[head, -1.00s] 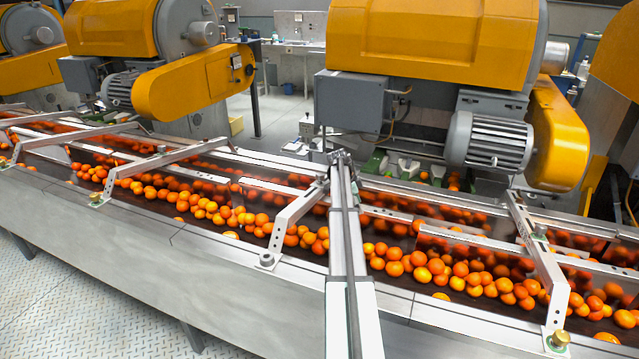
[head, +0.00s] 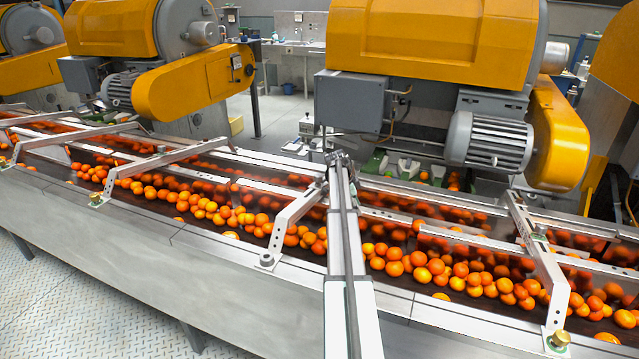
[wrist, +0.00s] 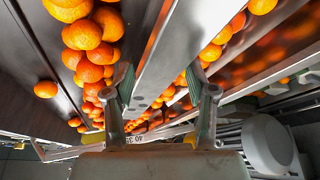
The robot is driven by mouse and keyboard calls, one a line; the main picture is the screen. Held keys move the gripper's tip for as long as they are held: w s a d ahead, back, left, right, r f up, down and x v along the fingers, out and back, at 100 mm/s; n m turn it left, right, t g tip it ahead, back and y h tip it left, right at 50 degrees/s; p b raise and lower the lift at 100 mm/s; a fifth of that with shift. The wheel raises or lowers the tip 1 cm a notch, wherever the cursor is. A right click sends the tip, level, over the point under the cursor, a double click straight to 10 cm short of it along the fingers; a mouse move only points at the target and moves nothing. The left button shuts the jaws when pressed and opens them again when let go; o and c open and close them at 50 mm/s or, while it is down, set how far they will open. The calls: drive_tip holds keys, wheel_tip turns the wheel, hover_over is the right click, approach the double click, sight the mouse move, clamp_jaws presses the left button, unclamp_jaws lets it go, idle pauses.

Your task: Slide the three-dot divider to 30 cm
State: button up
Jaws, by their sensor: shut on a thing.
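My gripper (head: 338,158) is at the far end of my arm, which reaches over the conveyor in the head view. In the wrist view, the fingers of my gripper (wrist: 160,78) stand on either side of a long metal divider plate (wrist: 178,45) and are shut on it. A scale strip (wrist: 125,140) with the numbers 40 and 30 shows beside the left finger. In the head view my arm hides the gripped part of the divider.
Oranges (head: 205,208) lie in a band along the conveyor, on both sides of the plate. Slanted metal brackets (head: 292,216) cross the belt left and right (head: 540,265) of my arm. Yellow extractor machines (head: 430,40) and a grey motor (head: 490,140) stand close behind the rails.

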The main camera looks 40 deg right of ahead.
drive_tip(key=shift+s+a+r, duration=0.1)
drive_tip(key=shift+s+a, duration=0.25)
drive_tip(key=shift+a, duration=0.45)
drive_tip(key=shift+s+a+r, duration=0.1)
drive_tip(key=shift+s+a, duration=0.25)
drive_tip(key=shift+a, duration=0.4)
drive_tip(key=o, duration=1.2)
drive_tip(key=shift+o, duration=0.2)
drive_tip(key=shift+w+d+r, duration=0.1)
drive_tip(key=shift+r, duration=0.05)
